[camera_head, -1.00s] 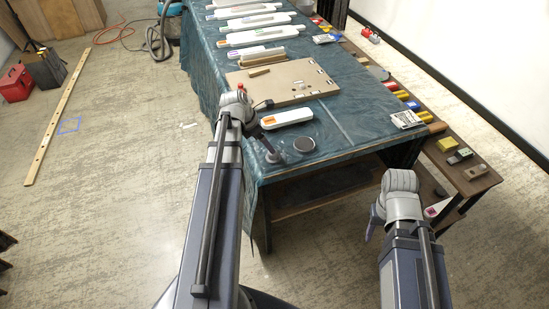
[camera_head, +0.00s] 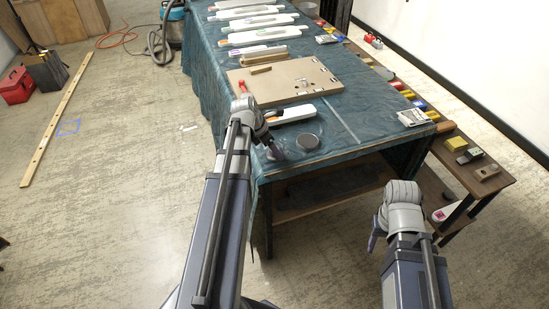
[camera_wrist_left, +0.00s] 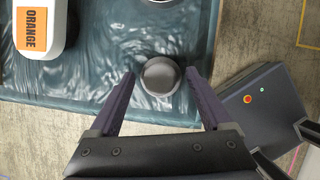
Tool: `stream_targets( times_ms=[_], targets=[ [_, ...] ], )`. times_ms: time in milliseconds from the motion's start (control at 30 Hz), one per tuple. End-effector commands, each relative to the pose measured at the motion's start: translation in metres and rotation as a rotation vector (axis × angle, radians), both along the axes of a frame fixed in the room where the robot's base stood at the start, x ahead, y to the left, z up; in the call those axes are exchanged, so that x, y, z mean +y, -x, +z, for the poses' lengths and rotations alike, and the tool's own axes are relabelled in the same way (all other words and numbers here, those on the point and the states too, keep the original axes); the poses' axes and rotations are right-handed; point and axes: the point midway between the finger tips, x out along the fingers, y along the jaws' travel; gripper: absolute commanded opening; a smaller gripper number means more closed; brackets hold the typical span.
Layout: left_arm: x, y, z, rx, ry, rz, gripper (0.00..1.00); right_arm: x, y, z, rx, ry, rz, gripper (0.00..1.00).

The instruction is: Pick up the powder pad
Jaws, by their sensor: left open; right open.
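The powder pad, a round dark grey disc (camera_head: 307,141), lies on the blue-green cloth near the table's near corner. In the left wrist view the disc (camera_wrist_left: 160,78) shows between the fingertips of my left gripper (camera_wrist_left: 160,73), which is open and empty. In the head view my left gripper (camera_head: 274,148) is partly hidden by its arm and is just left of the disc, apart from it. My right gripper (camera_head: 375,233) is open, low in front of the table's right side, far from the disc.
A white bottle with an orange label (camera_head: 291,114) lies behind the disc; it also shows in the left wrist view (camera_wrist_left: 36,28). A brown board (camera_head: 284,79) lies farther back, with several white bottles beyond. A low wooden bench (camera_head: 470,179) with small items stands at right.

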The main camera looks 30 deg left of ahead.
Motion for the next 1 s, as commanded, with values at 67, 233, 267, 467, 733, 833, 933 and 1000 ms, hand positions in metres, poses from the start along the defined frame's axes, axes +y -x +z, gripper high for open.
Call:
stream_targets(
  times_ms=[67, 233, 267, 467, 733, 833, 933, 1000],
  targets=[
    [-0.0001, -0.0002, 0.0004, 0.000, 0.000, 0.000, 0.82, 0.0000, 0.0000, 0.0004, 0.000, 0.000, 0.000, 0.50],
    [-0.0003, -0.0001, 0.0011, 0.000, 0.000, 0.000, 0.77, 0.0000, 0.0000, 0.0010, 0.000, 0.000, 0.000, 0.50],
    [-0.0002, 0.0000, 0.0010, 0.000, 0.000, 0.000, 0.73, 0.0000, 0.0000, 0.0010, 0.000, 0.000, 0.000, 0.50],
    [-0.0002, 0.0000, 0.0010, 0.000, 0.000, 0.000, 0.51, 0.0000, 0.0000, 0.0010, 0.000, 0.000, 0.000, 0.50],
    [-0.0002, 0.0000, 0.0009, 0.000, 0.000, 0.000, 0.20, 0.0000, 0.0000, 0.0009, 0.000, 0.000, 0.000, 0.50],
    [-0.0002, 0.0000, 0.0009, 0.000, 0.000, 0.000, 0.09, 0.0000, 0.0000, 0.0009, 0.000, 0.000, 0.000, 0.50],
    [-0.0002, 0.0000, 0.0009, 0.000, 0.000, 0.000, 0.00, 0.0000, 0.0000, 0.0009, 0.000, 0.000, 0.000, 0.50],
    [-0.0002, 0.0000, 0.0009, 0.000, 0.000, 0.000, 0.00, 0.0000, 0.0000, 0.0009, 0.000, 0.000, 0.000, 0.50]
  ],
)
